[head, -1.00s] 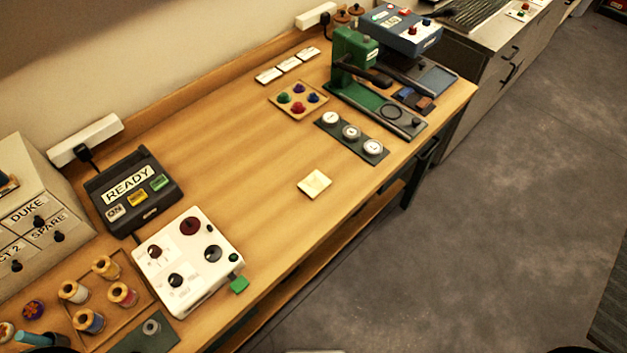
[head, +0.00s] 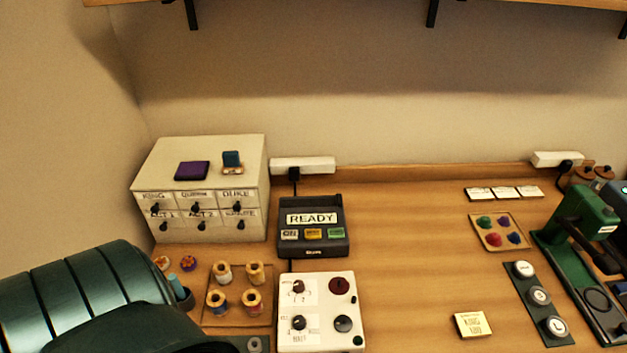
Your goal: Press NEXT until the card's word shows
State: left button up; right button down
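A dark display unit (head: 313,238) stands at the wall side of the table, and its lit screen (head: 312,218) reads READY. Below the screen are a pale button (head: 290,234) that reads ON, a yellow button (head: 313,234) and a green button (head: 336,234). The yellow and green labels are too small to read surely, so I cannot tell which is NEXT. A cream card (head: 472,325) lies flat near the front of the table; its print looks like KING with a number below. Neither gripper is in view; part of my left arm fills the lower left.
A white control box (head: 320,312) with knobs sits in front of the display unit. Left are a spool tray (head: 238,280) and a labelled drawer cabinet (head: 200,190). Right are a tray of coloured pieces (head: 501,232), a dark three-button strip (head: 539,297) and a green press (head: 587,218). The table's middle is clear.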

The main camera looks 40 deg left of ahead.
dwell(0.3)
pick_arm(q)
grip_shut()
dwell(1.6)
